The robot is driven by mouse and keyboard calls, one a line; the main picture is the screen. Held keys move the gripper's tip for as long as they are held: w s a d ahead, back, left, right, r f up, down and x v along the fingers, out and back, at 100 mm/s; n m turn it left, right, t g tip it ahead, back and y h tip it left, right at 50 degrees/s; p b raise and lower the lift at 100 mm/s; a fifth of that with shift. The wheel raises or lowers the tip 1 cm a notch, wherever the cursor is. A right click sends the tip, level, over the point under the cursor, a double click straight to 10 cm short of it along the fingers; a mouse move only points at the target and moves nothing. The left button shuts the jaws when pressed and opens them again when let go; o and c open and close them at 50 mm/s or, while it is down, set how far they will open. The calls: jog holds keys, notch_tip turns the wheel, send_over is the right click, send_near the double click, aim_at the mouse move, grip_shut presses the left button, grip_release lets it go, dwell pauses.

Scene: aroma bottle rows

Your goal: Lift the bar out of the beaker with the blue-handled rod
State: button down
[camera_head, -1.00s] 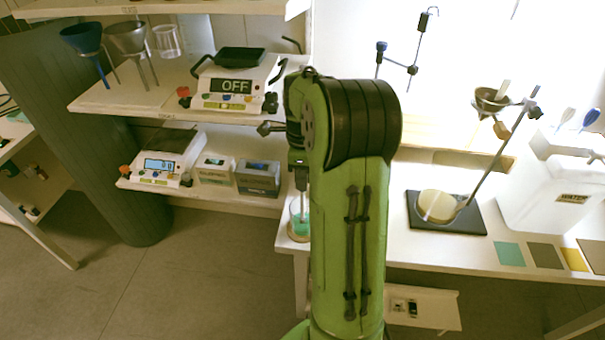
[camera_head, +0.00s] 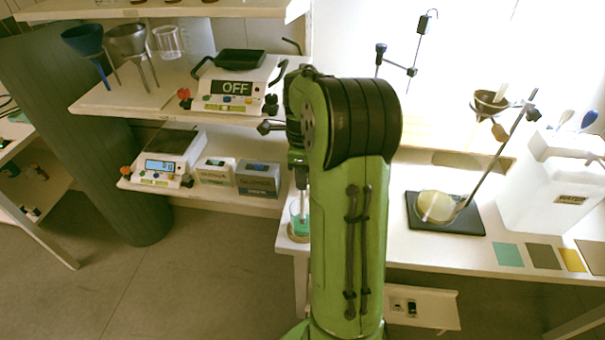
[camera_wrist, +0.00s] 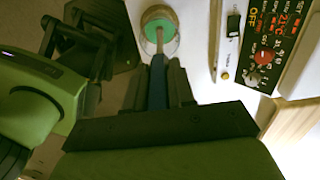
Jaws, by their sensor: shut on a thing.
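My gripper (camera_wrist: 160,78) is shut on the blue handle of the rod (camera_wrist: 158,90) in the wrist view. The rod's thin pale shaft (camera_wrist: 160,42) runs from the handle down into the beaker (camera_wrist: 144,18). The beaker is clear glass with teal-green liquid, and the rod's lower end is inside it. In the head view the beaker (camera_head: 293,229) stands at the left end of the right-hand bench, partly hidden behind my green arm. My gripper is above it there, largely hidden. I cannot make out the bar; the liquid or the rod may cover it.
A black control panel with red digits (camera_wrist: 283,30) and a white switch box (camera_wrist: 231,45) lie right of the beaker. A black stand base (camera_head: 470,222) and a water container (camera_head: 545,195) stand farther right. Shelves with scales (camera_head: 165,160) are left.

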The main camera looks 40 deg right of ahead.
jog(key=shift+r+p, duration=5.4)
jog(key=shift+r, duration=1.15)
jog(key=shift+f, duration=0.1)
